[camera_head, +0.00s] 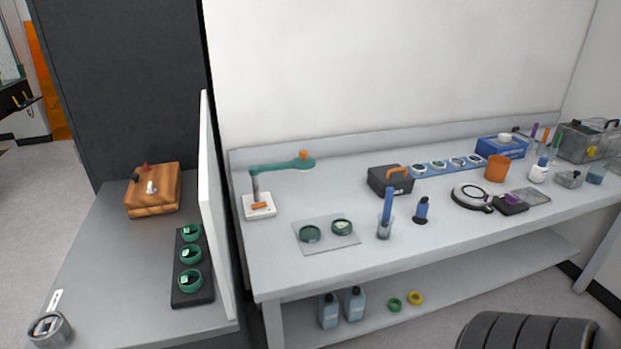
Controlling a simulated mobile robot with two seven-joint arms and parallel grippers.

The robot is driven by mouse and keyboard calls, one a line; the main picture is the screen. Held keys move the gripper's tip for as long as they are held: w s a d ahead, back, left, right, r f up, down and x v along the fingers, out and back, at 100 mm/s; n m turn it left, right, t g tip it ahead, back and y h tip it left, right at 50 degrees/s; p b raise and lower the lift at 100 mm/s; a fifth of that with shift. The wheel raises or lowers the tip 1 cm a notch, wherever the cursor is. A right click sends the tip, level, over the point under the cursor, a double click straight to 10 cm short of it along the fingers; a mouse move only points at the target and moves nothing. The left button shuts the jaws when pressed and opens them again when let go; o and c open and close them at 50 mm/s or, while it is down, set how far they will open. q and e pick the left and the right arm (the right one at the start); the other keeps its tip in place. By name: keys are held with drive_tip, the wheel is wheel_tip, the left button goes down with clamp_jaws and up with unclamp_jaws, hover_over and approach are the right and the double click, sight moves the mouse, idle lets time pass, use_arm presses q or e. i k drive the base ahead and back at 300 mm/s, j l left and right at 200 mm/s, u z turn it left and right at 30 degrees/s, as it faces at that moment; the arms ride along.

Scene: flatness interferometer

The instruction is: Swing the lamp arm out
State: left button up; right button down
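The lamp has a green arm (278,168) on a short grey post. The post rises from a white square base (259,207) with an orange part, at the left end of the bench. The arm runs to the right from the post, along the back of the bench, and ends in a round green head with an orange knob (303,154). Two dark green round pieces lie on a clear plate (327,247) in front of it. Neither of my grippers is in view.
A white upright panel (214,205) borders the bench on the left. A dark ribbed object (525,332) is at bottom right.

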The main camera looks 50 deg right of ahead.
sight(304, 164)
drive_tip(key=k+l, duration=0.1)
drive_tip(key=l, duration=0.3)
drive_tip(key=k+l, duration=0.1)
drive_tip(key=l, duration=0.3)
drive_tip(key=k+l, duration=0.1)
drive_tip(key=l, duration=0.25)
drive_tip(key=k+l+u, duration=0.1)
drive_tip(key=l, duration=0.3)
